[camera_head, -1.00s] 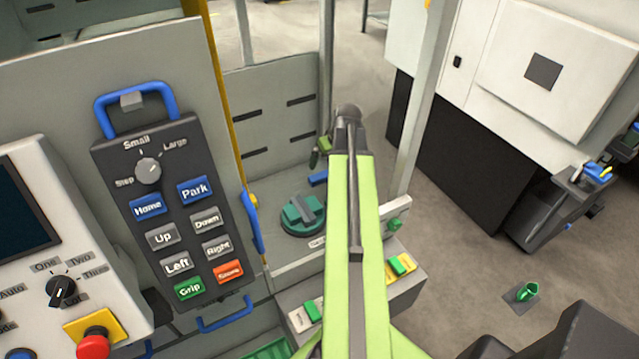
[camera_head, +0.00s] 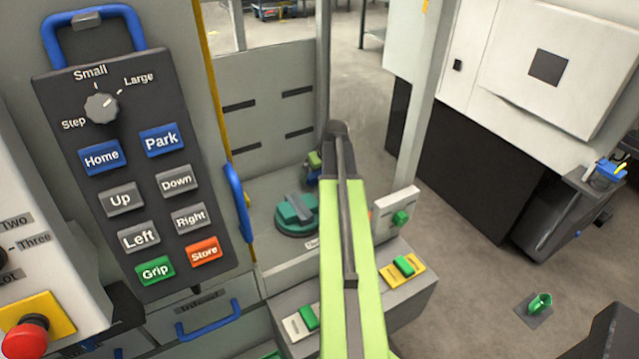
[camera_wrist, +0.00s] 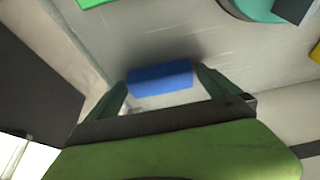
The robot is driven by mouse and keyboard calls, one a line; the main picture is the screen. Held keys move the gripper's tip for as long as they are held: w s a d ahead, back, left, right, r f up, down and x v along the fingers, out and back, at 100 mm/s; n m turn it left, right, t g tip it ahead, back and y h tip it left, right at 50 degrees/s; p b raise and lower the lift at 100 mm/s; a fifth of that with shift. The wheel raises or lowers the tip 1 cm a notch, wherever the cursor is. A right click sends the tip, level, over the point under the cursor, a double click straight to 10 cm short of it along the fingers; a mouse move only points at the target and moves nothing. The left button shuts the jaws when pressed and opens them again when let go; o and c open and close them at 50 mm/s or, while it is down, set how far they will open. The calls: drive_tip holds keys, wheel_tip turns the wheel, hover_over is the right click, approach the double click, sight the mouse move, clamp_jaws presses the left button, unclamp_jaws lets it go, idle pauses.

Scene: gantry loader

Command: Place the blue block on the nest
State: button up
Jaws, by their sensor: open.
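The blue block (camera_wrist: 160,78) lies on the grey deck in the wrist view. It is also partly visible at the arm's end in the head view (camera_head: 311,176), largely hidden by my gripper (camera_head: 314,163). My gripper is open, with one dark green finger at each end of the block in the wrist view. I cannot tell whether the fingers touch it. I cannot tell whether this is the nest.
A control panel (camera_head: 140,215) with labelled buttons and a blue handle fills the left. A red stop button (camera_head: 25,335) is at lower left. A grey post (camera_head: 425,100) and a white cabinet (camera_head: 545,70) stand right. A green switch on yellow (camera_head: 404,266) is near my arm.

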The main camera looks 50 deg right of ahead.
drive_tip(key=shift+r, duration=0.1)
drive_tip(key=c, duration=1.5)
drive_tip(key=shift+o, duration=0.2)
drive_tip(key=shift+r, duration=0.1)
